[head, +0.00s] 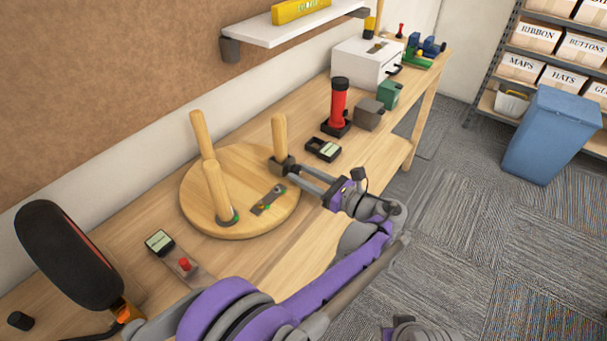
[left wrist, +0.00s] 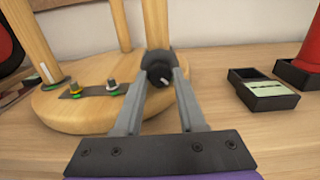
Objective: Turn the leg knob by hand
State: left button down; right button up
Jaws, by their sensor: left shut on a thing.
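A round wooden stool seat (head: 250,165) lies upside down on the workbench with three legs pointing up. The leg (head: 279,135) at its right edge stands in a dark fitting. In the left wrist view a black leg knob (left wrist: 160,72) with a white mark sits at the base of that leg. My left gripper (head: 288,167) reaches it from the right, with its fingers shut on either side of the knob. The fingers hide the knob's sides. My right gripper is not visible.
A small metal plate (head: 268,200) with knobs lies on the seat. A black tray (head: 323,149) and a red torch-like object (head: 338,104) stand right of the stool. A small device (head: 159,242) and a red button (head: 184,264) lie near its left. A wall shelf (head: 295,28) hangs behind.

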pick_arm(q)
jog(key=shift+r+n+p, duration=0.1)
jog(key=shift+n+p, duration=0.25)
jog(key=shift+n, duration=1.05)
jog(key=c, duration=0.5)
grip_release()
